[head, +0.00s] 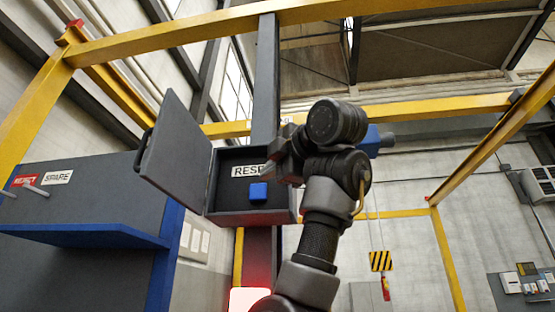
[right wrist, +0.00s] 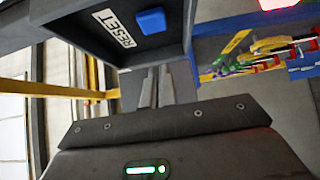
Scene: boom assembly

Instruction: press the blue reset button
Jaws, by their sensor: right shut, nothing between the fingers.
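The blue reset button (head: 258,192) sits inside a dark open box (head: 222,208), below a white label that reads RESET in the right wrist view. The button also shows in the right wrist view (right wrist: 151,21), near the top. My right gripper (head: 270,166) is at the box opening, just up and right of the button in the head view, and hides part of the label. Its two fingers are together and empty in the right wrist view (right wrist: 155,85). They appear apart from the button. My left gripper is not in view.
The box door (head: 170,150) stands open to the left. A dark panel with REJECT and SPARE labels and a blue shelf (head: 85,235) is at left. Yellow beams (head: 300,15) frame the space. A blue rack with colourful items (right wrist: 265,55) shows in the wrist view.

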